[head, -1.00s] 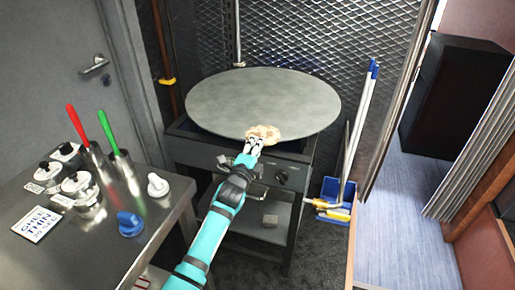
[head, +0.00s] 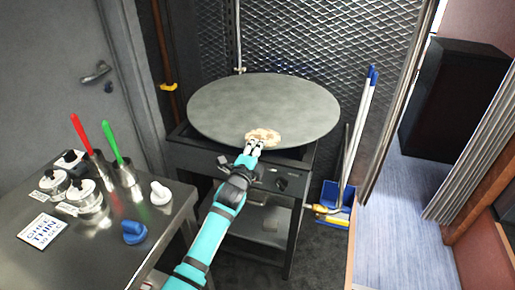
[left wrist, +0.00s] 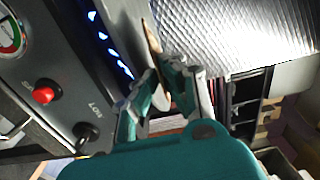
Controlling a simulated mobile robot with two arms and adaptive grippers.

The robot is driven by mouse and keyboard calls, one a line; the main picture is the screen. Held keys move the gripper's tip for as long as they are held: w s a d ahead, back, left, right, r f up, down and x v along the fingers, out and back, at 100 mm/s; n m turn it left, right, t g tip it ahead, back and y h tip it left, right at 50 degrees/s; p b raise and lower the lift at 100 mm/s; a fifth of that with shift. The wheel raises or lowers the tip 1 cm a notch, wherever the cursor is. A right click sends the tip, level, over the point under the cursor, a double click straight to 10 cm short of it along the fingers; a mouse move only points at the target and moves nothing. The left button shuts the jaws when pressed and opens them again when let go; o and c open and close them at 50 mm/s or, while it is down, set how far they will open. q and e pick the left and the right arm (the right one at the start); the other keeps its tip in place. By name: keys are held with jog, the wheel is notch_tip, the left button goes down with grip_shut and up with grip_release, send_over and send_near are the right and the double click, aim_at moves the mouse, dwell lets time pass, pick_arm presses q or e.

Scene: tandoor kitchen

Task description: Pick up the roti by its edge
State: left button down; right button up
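The roti (head: 263,136) is a small pale, browned disc at the front edge of the large round griddle (head: 255,100) in the head view. My left gripper (head: 254,147) is at the roti's near edge, its fingertips close together. In the left wrist view the roti (left wrist: 152,38) shows nearly edge-on as a thin tan strip. It runs down toward the gap between the two fingers (left wrist: 162,78). I cannot tell whether the fingers press on it. My right gripper is not in view.
The griddle stand has a control panel with a red button (left wrist: 44,95) and a black knob (left wrist: 86,131). A steel counter at left holds jars, red and green-handled utensils (head: 112,144) and a blue knobbed item (head: 133,232). A broom and blue dustpan (head: 336,191) stand at right.

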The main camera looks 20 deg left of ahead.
pick_arm(q)
jog(key=s+r+p, duration=0.2)
jog(key=s+p, duration=0.3)
jog(key=s, duration=0.2)
jog(key=s+r+p, duration=0.3)
jog(key=s+p, duration=0.3)
jog(key=s, duration=0.1)
jog(key=shift+a, duration=0.25)
